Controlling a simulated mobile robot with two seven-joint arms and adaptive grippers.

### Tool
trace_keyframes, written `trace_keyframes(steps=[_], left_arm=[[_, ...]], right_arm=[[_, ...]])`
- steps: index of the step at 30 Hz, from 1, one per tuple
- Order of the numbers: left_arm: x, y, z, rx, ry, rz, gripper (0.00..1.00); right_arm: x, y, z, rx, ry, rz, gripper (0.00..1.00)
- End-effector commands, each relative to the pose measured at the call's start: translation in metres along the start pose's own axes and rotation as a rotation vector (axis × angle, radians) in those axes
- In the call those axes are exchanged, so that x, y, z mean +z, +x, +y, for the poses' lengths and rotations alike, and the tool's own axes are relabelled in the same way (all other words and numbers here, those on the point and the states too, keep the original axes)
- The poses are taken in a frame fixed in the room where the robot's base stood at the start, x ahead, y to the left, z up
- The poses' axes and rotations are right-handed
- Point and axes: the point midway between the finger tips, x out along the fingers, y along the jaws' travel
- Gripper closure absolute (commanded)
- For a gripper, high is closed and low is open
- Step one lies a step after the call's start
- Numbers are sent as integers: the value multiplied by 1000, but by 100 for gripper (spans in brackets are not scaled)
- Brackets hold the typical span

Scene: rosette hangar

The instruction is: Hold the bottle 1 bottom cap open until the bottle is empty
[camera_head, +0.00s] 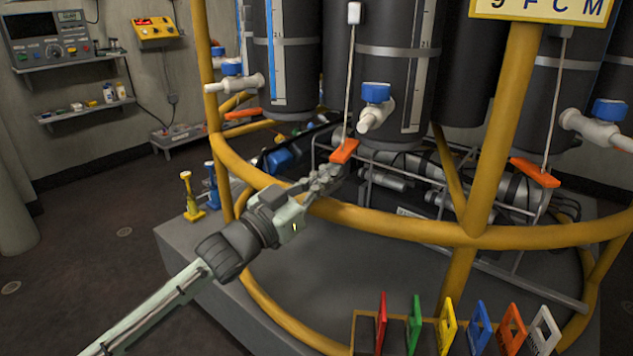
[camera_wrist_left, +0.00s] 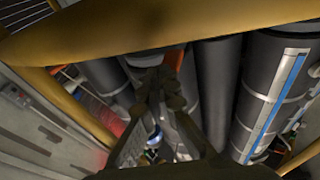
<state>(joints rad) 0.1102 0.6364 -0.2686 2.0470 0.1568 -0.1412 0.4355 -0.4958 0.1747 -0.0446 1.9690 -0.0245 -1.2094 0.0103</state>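Dark grey bottles (camera_head: 393,62) with blue-capped white taps stand in a yellow ring frame; I cannot tell which is bottle 1. An orange tab (camera_head: 344,151) hangs on a white rod below the middle bottle. Other orange tabs show at left (camera_head: 242,114) and right (camera_head: 535,172). My left gripper (camera_head: 330,174) reaches over the yellow ring, its tips just below and beside the middle orange tab. Contact and finger opening are unclear. In the left wrist view the fingers (camera_wrist_left: 165,88) point up among the bottles, dark and blurred. The bottom cap itself is not clearly seen. My right gripper is not in view.
The yellow ring (camera_head: 400,228) and upright post (camera_head: 500,130) stand close to my left arm. A rack (camera_head: 365,330) of coloured tags is at the front. Small yellow (camera_head: 190,195) and blue (camera_head: 211,185) stands are left. The grey platform (camera_head: 340,275) inside the ring is mostly bare.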

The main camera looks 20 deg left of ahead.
Motion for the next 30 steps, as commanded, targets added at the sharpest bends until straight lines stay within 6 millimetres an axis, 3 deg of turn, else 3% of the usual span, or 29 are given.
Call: trace_keyframes(steps=[30], left_arm=[[3,-83,0,-1,-2,-7,100]], right_arm=[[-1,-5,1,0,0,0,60]])
